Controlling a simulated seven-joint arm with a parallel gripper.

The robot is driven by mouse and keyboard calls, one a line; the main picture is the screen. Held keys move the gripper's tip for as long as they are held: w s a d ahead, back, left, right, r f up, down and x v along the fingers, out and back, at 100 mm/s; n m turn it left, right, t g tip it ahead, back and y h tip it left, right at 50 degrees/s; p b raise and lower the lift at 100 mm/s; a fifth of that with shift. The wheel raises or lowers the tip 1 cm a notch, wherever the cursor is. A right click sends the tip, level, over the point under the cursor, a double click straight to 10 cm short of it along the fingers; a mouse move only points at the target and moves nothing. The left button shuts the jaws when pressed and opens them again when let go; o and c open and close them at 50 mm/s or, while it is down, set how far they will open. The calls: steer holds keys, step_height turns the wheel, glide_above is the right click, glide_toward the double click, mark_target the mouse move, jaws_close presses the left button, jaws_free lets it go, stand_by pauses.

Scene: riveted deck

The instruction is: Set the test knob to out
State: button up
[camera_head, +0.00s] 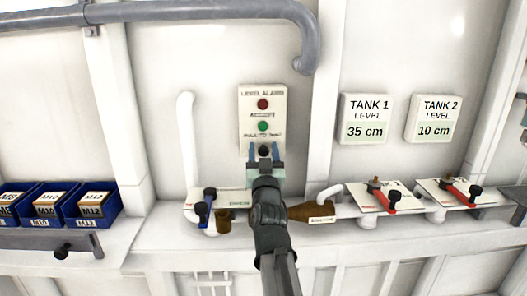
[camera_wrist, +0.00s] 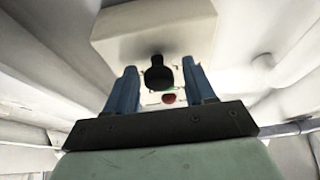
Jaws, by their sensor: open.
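The level alarm panel (camera_head: 263,112) is a white box on the wall with a red lamp (camera_head: 263,104), a green lamp or button (camera_head: 263,126) and a black test knob (camera_head: 264,150) at its lower end. In the wrist view the black knob (camera_wrist: 158,74) stands out from the panel (camera_wrist: 158,32), between and beyond the fingertips. My gripper (camera_head: 264,152) is open, with its two blue fingers on either side of the knob. It also shows in the wrist view (camera_wrist: 159,78). A gap shows between each finger and the knob. My gripper hides the panel's bottom edge.
Below the panel are a blue-handled valve (camera_head: 207,208) and a brown fitting (camera_head: 312,212). Two red-handled valves (camera_head: 382,198) (camera_head: 460,192) sit at right under the tank level displays (camera_head: 367,119). Blue bins (camera_head: 92,204) stand at left. A grey pipe (camera_head: 200,11) runs above.

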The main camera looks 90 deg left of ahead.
steer(key=shift+a+r, duration=0.1)
steer(key=shift+a, duration=0.1)
jaws_close()
stand_by(0.5)
